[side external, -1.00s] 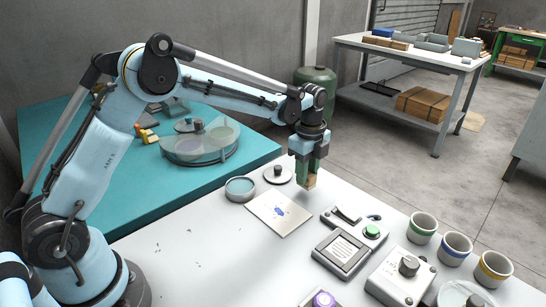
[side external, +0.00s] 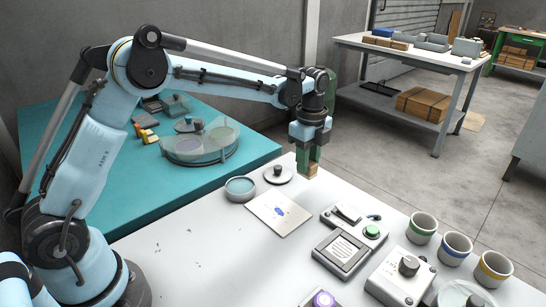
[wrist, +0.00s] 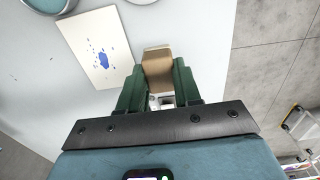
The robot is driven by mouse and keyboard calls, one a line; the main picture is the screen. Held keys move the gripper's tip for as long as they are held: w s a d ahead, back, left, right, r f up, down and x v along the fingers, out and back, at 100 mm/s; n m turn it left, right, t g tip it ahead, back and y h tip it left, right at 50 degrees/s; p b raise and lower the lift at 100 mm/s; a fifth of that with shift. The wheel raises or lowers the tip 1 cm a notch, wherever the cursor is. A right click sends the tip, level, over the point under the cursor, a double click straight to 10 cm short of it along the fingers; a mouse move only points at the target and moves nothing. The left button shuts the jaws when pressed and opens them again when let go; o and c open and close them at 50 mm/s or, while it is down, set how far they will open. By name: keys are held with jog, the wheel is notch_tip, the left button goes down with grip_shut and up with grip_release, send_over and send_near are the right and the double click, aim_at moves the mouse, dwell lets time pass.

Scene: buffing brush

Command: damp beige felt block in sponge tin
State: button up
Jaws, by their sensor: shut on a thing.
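My gripper (side external: 308,163) is shut on the beige felt block (side external: 312,170), and the block sticks out below the green fingers. In the wrist view my gripper (wrist: 160,88) has the block (wrist: 158,66) between its fingers. It is above the white table, near its far right edge. The round sponge tin (side external: 240,185) stands open to the left, apart from the block. A part of it shows at the top left of the wrist view (wrist: 48,5). Its contents look grey-blue. A round lid with a dark knob (side external: 278,174) lies between tin and gripper.
A card with blue spots (side external: 279,213) lies in front of the tin. A grey device with a green button (side external: 371,231), a box with a knob (side external: 402,276) and several striped cups (side external: 422,228) stand to the right. A teal table (side external: 75,160) is behind.

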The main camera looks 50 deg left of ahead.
jog(key=shift+a, duration=0.1)
jog(key=shift+s+a+r, duration=0.15)
jog(key=shift+s+a, duration=0.1)
jog(key=shift+a, duration=0.05)
jog(key=s+a+r, duration=0.2)
jog(key=s+a, duration=0.9)
jog(key=s, duration=0.1)
jog(key=shift+d+f, duration=0.15)
jog(key=shift+f, duration=2.55)
jog(key=shift+f, duration=0.6)
jog(key=shift+r, duration=0.1)
notch_tip(320, 180, up, 7)
dwell(0.3)
dwell(0.5)
